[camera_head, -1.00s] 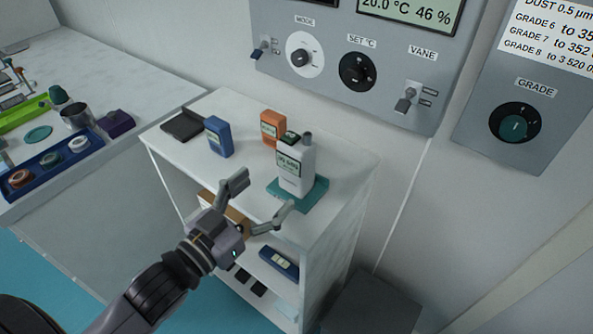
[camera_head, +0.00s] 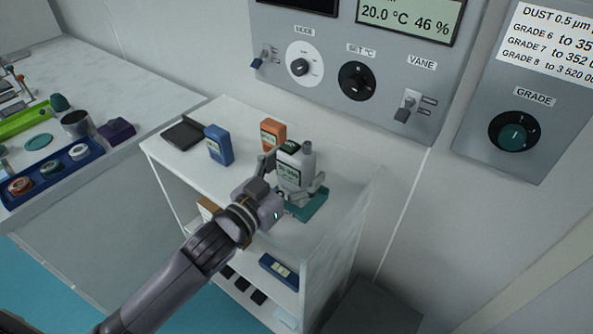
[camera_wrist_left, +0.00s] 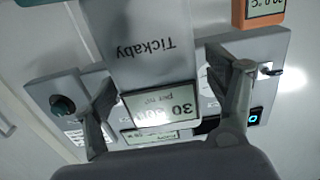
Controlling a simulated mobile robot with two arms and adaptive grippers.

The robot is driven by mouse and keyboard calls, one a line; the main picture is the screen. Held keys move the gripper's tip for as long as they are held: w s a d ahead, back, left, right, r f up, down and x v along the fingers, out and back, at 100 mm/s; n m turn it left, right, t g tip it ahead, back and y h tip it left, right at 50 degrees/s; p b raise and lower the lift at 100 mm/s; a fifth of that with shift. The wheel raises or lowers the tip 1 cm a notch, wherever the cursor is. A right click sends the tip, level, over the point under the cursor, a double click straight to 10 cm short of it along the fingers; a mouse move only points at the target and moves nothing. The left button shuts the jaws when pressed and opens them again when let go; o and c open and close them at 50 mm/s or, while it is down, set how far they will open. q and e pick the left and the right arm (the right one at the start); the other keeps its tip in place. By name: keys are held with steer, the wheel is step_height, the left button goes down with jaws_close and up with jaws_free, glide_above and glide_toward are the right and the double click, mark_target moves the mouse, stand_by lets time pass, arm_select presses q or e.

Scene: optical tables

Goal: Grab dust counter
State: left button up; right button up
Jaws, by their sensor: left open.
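The dust counter looks to be the white handheld device (camera_head: 291,172) with a display and a grey top nozzle. It stands upright on a teal base (camera_head: 310,206) on top of the white shelf unit. My left gripper (camera_head: 290,178) is open at the device, with one finger on each side of it. In the left wrist view the device (camera_wrist_left: 150,60) shows the word "Tickaby" and a display, between the open fingers (camera_wrist_left: 165,95). I cannot tell whether the fingers touch it. My right gripper is not in view.
An orange device (camera_head: 272,133) stands just behind, and a blue one (camera_head: 219,145) to the left, near a dark flat case (camera_head: 184,132). The shelf unit (camera_head: 245,116) backs onto a wall with a control panel (camera_head: 390,75). A lower shelf holds a blue item (camera_head: 279,268).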

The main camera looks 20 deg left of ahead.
arm_select(q)
steer(key=shift+w, duration=0.2)
steer(key=shift+s, duration=0.1)
steer(key=shift+c, duration=0.4)
steer(key=shift+r, duration=0.1)
steer(key=c, duration=1.6)
